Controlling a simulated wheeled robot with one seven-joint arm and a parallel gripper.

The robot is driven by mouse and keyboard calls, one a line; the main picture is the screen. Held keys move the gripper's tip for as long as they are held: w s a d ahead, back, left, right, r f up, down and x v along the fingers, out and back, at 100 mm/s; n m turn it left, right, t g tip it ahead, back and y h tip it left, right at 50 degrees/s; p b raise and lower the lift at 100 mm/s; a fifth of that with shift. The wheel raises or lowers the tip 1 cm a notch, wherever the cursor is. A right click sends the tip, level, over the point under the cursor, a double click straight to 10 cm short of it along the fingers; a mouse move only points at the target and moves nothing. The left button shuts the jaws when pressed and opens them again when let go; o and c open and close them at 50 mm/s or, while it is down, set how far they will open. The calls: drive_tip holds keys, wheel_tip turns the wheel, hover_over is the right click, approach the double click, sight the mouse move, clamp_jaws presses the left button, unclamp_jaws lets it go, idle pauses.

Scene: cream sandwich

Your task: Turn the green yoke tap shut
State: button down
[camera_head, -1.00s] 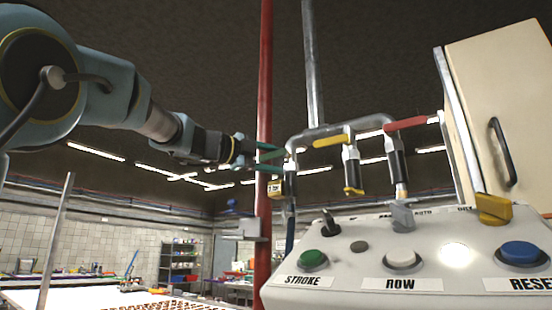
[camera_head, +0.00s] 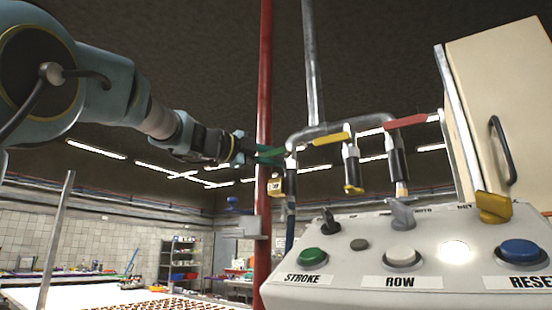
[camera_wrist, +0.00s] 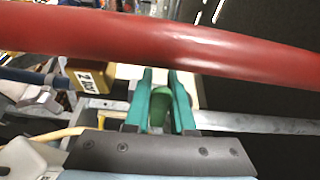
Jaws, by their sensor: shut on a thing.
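The green yoke tap (camera_head: 293,149) is at the left end of the bent grey pipe, beside the red vertical pole. My gripper (camera_head: 270,154) reaches in from the left at the pole, its teal fingers at the tap's green handle. In the wrist view the green handle (camera_wrist: 158,108) lies between the two teal fingers (camera_wrist: 160,98), which are shut on it. The rest of the tap is largely hidden by the fingers and gripper body.
The red pole (camera_head: 264,90) passes close by my fingers and crosses the top of the wrist view. A yellow tap (camera_head: 331,139) and red tap (camera_head: 405,121) sit to the right. The button panel (camera_head: 340,280) stands lower right.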

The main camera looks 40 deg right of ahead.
drive_tip(key=shift+r+m+p, duration=0.2)
drive_tip(key=shift+m+p, duration=0.2)
drive_tip(key=shift+p, duration=0.05)
drive_tip(key=shift+f, duration=0.1)
drive_tip(key=c, duration=0.8)
unclamp_jaws()
drive_tip(key=shift+o, duration=0.2)
drive_tip(key=w+a+b, duration=0.1)
drive_tip(key=a+b, duration=0.3)
drive_tip(key=a, duration=0.6)
drive_tip(key=shift+w+a+b, duration=0.25)
drive_tip(key=shift+a+b, duration=0.05)
drive_tip(key=shift+a, duration=0.1)
